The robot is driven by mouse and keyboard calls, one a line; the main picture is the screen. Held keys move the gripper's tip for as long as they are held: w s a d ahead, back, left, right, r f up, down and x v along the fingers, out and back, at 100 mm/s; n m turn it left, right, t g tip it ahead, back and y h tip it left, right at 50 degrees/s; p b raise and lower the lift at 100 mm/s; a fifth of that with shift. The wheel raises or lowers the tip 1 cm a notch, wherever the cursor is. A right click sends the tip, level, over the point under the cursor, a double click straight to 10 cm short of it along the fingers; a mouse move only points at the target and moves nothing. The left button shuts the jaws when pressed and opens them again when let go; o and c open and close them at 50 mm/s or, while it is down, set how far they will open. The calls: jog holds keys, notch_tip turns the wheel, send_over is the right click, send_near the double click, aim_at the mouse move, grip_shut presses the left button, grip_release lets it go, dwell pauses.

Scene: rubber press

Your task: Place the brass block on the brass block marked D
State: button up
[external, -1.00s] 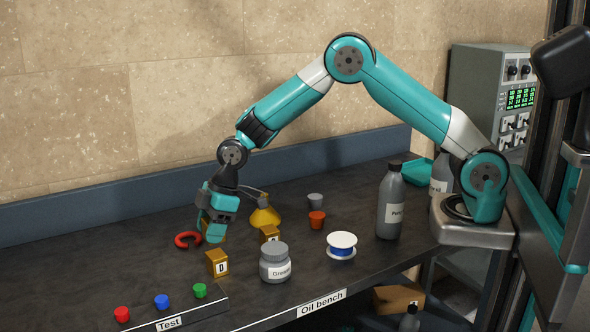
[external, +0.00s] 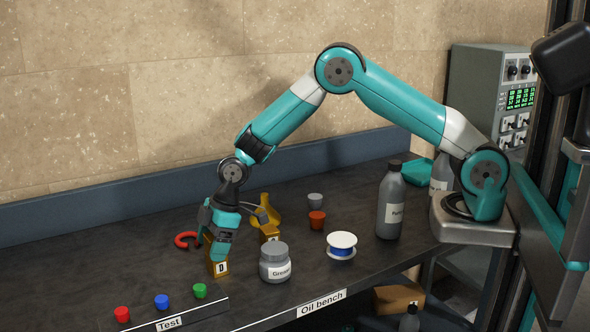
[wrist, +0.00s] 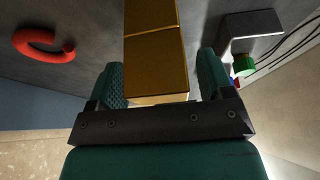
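The brass block marked D (external: 221,268) stands on the dark bench. A second brass block (external: 208,243) stands on top of it, partly hidden by my gripper. In the wrist view the near brass block (wrist: 157,67) meets the other brass block (wrist: 150,14) end to end, roughly in line, with a thin seam between them. My gripper (external: 219,255) points down around the upper block. In the wrist view its fingers (wrist: 162,76) are on either side of the near block, with a visible gap at the right finger. The gripper looks open.
Another brass block (external: 269,233) and a grey grease jar (external: 275,263) stand close right. A red ring (external: 186,240) lies left. Red, blue and green cups (external: 200,290) line the front. A spool (external: 341,246) and bottle (external: 391,205) are farther right.

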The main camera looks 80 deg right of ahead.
jog(key=s+r+b, duration=0.1)
jog(key=s+r, duration=0.3)
jog(key=r, duration=0.4)
jog(key=s+r+b, duration=0.1)
jog(key=s+r, duration=0.4)
jog(key=r, duration=0.2)
jog(key=s+a+r+m+g, duration=0.1)
jog(key=s+r, duration=0.1)
jog(key=s, duration=1.3)
jog(key=s+a+r+m+g+y, duration=0.1)
jog(key=s+a+r+g, duration=0.1)
jog(key=s, duration=1.3)
jog(key=shift+a+r, duration=0.15)
jog(key=shift+r, duration=0.25)
